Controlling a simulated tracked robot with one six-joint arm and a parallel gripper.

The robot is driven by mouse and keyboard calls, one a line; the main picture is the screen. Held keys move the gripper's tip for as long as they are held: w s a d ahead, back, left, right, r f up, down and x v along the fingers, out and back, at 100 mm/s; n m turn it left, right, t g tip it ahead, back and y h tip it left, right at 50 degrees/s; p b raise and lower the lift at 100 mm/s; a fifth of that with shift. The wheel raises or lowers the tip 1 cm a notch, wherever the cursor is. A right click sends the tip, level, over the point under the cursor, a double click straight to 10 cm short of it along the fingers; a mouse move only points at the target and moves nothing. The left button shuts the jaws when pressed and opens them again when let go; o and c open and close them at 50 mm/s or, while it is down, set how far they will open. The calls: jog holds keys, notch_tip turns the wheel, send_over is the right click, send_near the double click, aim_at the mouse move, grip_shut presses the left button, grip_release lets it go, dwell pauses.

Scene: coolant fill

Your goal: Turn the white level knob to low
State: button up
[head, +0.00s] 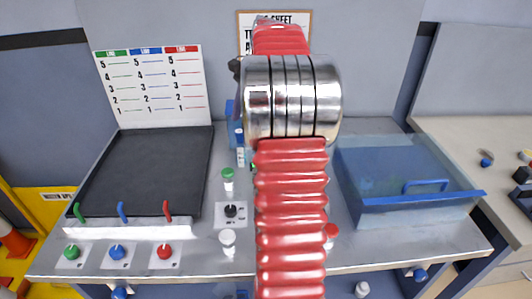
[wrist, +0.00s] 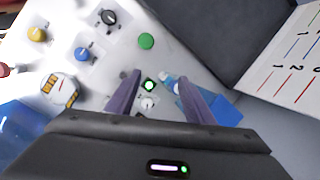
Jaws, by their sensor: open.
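A small white round knob (wrist: 148,102) sits on a pale panel in the wrist view, just below a lit green button (wrist: 149,86). Its pointer is too small to read. My gripper (wrist: 158,78) is open, with one dark finger on each side of the knob and button in the picture. The fingers look apart from the knob; their height above it cannot be told. In the head view my red arm covers the middle of the table and hides the knob and the fingers.
In the head view a dark tray (head: 150,165) stands left and a clear blue bin (head: 410,208) right. A white-capped bottle (head: 227,238) stands in front.

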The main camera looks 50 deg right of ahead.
jog(key=s+d+f+m, duration=0.3)
jog(key=d, duration=0.4)
jog(key=s+d+f+m+y, duration=0.1)
jog(key=s+d+f+m, duration=0.1)
jog(key=d, duration=0.5)
jog(key=shift+s+d+f+m+t, duration=0.3)
jog(key=shift+s+f+m, duration=0.1)
jog(key=shift+f, duration=0.15)
jog(key=shift+a, duration=0.1)
jog(key=x, duration=1.4)
jog(key=shift+r, duration=0.1)
jog(key=c, duration=1)
jog(key=shift+a, duration=0.25)
jog(key=shift+c, duration=0.2)
jog(key=shift+d, duration=0.1)
